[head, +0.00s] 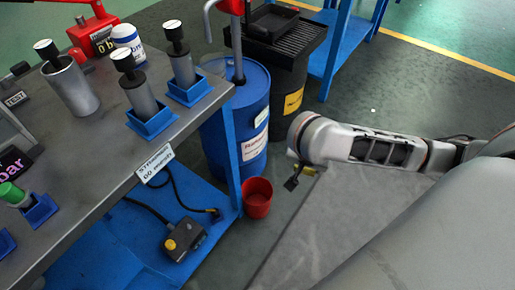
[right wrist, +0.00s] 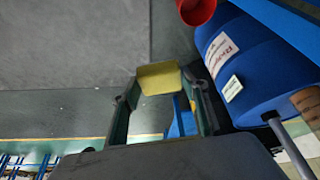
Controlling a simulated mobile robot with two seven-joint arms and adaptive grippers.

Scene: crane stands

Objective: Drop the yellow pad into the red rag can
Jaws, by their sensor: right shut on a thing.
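The yellow pad (right wrist: 158,78) is held between the two fingertips of my right gripper (right wrist: 157,86) in the right wrist view. In the head view only a small yellow bit of the pad (head: 309,170) shows beside my right gripper (head: 299,176), mostly hidden by the wrist. The red rag can (head: 257,197) stands open and upright on the floor, to the left of and a little below my right gripper in the head view. The can (right wrist: 196,10) is cut off by the top edge of the right wrist view. My left gripper is not in view.
A blue drum (head: 238,125) with a pump stands behind the can. A black drum (head: 280,95) with a tray on top is further back. The bench (head: 185,135) with cylinders in blue holders fills the left.

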